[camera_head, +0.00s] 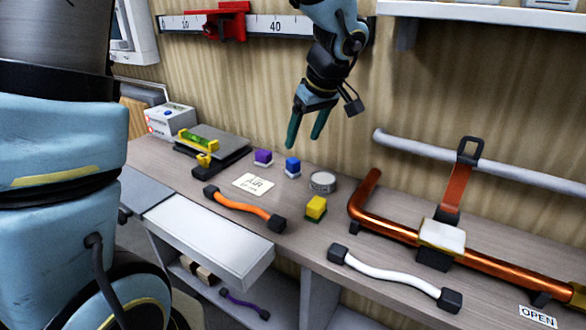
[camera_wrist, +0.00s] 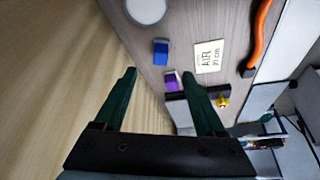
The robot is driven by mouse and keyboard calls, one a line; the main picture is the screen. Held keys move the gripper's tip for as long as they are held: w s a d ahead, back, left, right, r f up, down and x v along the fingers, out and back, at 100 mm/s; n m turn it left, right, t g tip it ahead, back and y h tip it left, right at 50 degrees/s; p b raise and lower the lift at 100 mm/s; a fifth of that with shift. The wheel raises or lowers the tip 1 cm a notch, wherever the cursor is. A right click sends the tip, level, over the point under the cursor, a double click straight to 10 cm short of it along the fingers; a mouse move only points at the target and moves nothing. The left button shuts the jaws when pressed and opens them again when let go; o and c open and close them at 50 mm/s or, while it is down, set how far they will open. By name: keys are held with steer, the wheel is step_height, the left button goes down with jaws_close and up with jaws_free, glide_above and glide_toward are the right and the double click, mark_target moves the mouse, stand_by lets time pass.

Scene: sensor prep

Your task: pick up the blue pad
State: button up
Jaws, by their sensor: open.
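The blue pad (camera_head: 293,163) is a small block with a blue top and a pale base, standing on the wooden bench between a purple pad (camera_head: 263,157) and a round grey tin (camera_head: 322,182). My gripper (camera_head: 305,144) hangs above the bench near the back wall, its two dark green fingers apart with nothing between them. In the wrist view the blue pad (camera_wrist: 161,52) lies beyond the fingertips of my gripper (camera_wrist: 161,76), and the purple pad (camera_wrist: 172,82) is close to the right finger. My gripper is not touching the blue pad.
A yellow pad (camera_head: 316,208), an orange hose (camera_head: 245,209) and a white hose (camera_head: 395,277) lie on the bench nearer the front. A paper label (camera_head: 253,184) lies left of the blue pad. A copper pipe (camera_head: 388,228) runs along the right. The wooden wall (camera_head: 240,80) is close behind.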

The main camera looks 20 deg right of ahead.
mark_target(293, 160)
steer(key=x, duration=0.4)
steer(key=shift+a+f, duration=0.1)
steer(key=shift+f, duration=0.05)
steer(key=shift+w+p+x, duration=0.2)
steer(key=shift+p+x, duration=0.8)
steer(key=shift+x, duration=1.65)
steer(key=shift+c, duration=0.3)
jaws_close()
